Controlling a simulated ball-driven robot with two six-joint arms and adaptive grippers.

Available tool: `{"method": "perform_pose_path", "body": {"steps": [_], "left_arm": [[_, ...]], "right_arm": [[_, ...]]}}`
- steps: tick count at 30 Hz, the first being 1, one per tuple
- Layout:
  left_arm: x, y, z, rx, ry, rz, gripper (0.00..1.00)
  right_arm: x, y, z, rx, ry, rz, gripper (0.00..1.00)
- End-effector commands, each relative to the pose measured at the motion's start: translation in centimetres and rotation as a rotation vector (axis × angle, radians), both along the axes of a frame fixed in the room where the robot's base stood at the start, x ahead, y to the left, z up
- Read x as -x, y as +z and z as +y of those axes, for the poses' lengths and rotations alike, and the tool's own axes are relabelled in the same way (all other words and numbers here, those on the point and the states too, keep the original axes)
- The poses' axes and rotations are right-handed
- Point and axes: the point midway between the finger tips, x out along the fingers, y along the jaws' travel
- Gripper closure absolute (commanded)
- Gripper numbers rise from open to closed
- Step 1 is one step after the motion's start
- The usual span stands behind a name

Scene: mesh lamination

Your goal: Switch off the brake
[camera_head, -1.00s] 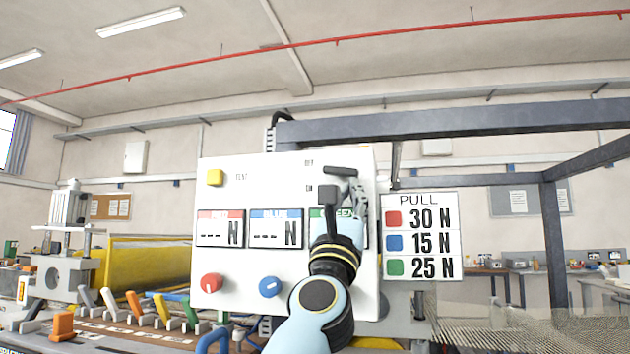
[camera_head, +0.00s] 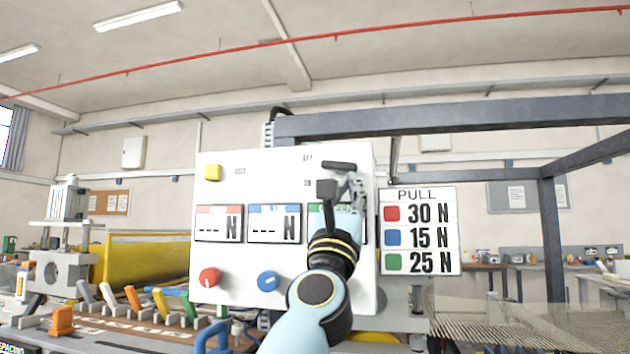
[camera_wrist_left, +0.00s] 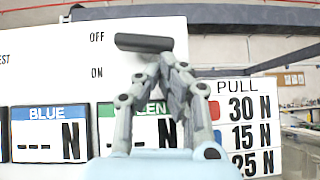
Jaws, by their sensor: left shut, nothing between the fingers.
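The brake handle is a dark bar (camera_head: 338,165) at the upper right of the white control panel (camera_head: 290,258). It sits level with the OFF label, above the ON label; in the left wrist view the handle (camera_wrist_left: 145,43) is tilted slightly. My left gripper (camera_head: 352,177) is in front of the panel, just below the handle. In the left wrist view the left gripper (camera_wrist_left: 165,62) is shut and empty, its tips close under the handle. I cannot tell if they touch it. My right gripper is not in view.
The panel carries a yellow button (camera_head: 213,172), a red knob (camera_head: 210,277), a blue knob (camera_head: 269,281) and displays showing dashes; my arm partly covers the green one. A PULL sign (camera_head: 418,196) is at the right. Coloured levers (camera_head: 133,298) line the lower left.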

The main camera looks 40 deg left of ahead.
Motion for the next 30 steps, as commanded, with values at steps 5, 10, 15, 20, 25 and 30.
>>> {"method": "perform_pose_path", "body": {"steps": [5,10,15,20,25,30], "left_arm": [[0.9,-1.2,-0.3,0.002,0.0,0.004,1.0],[3.1,-3.4,-1.0,0.002,0.001,0.006,1.0],[5.2,-5.7,-1.7,0.002,0.002,0.004,1.0],[6.9,-7.3,-2.2,0.001,0.002,0.004,1.0],[7.8,-8.3,-2.5,0.0,0.001,0.003,1.0],[8.1,-8.5,-2.6,0.0,0.0,0.0,1.0]], "right_arm": [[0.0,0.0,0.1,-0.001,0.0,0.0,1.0],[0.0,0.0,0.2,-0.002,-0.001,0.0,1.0],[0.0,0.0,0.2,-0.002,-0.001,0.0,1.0],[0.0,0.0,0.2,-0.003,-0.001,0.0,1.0],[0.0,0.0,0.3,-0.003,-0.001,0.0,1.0],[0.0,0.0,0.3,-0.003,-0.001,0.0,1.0]]}}
